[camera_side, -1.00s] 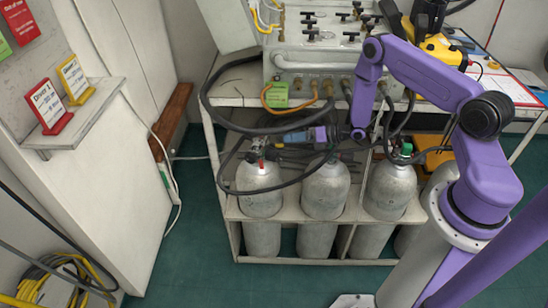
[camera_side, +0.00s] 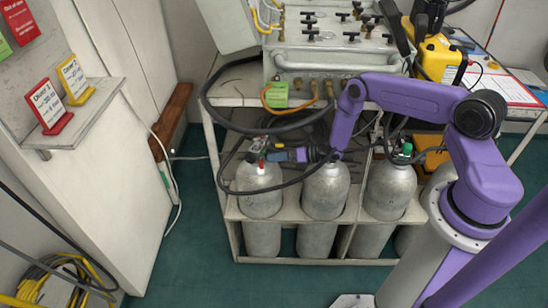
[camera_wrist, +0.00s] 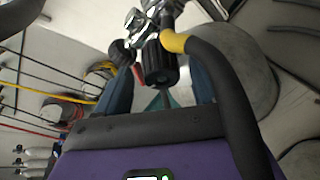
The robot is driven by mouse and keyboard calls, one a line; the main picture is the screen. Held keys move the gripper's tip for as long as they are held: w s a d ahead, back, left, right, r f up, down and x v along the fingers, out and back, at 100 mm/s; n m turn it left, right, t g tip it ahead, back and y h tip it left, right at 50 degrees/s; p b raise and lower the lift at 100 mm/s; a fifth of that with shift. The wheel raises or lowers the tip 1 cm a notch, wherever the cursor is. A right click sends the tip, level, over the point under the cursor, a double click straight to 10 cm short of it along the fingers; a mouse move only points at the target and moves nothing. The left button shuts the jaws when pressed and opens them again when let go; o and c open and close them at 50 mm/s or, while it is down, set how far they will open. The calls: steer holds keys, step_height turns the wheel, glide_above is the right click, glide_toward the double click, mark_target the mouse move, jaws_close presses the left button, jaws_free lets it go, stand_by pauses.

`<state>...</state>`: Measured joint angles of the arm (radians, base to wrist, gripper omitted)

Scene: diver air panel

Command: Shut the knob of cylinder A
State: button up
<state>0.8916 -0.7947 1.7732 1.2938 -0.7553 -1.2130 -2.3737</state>
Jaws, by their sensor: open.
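Grey gas cylinders stand in a rack. The left cylinder (camera_side: 260,198) carries a red and white tag (camera_side: 261,168); I can read no letter on it. My gripper (camera_side: 273,154) lies level beside its valve, coming from the right. In the wrist view a black ribbed knob (camera_wrist: 159,64) on a chrome valve (camera_wrist: 145,28) sits between my open fingers (camera_wrist: 160,88); I cannot tell whether they touch it. The grey cylinder body (camera_wrist: 246,65) is behind it. In the side view the knob is too small to make out.
A black hose with a yellow collar (camera_wrist: 174,41) runs close past my gripper. More hoses (camera_side: 228,118) loop over the rack. The middle cylinder (camera_side: 324,195) and the green-topped one (camera_side: 388,195) stand to the right. The valve panel (camera_side: 330,60) is above.

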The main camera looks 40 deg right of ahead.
steer(key=shift+x, duration=0.95)
steer(key=c, duration=1)
steer(key=shift+m+y, duration=0.3)
steer(key=shift+m, duration=0.3)
steer(key=shift+c, duration=0.2)
steer(key=o, duration=1)
steer(key=shift+o, duration=0.2)
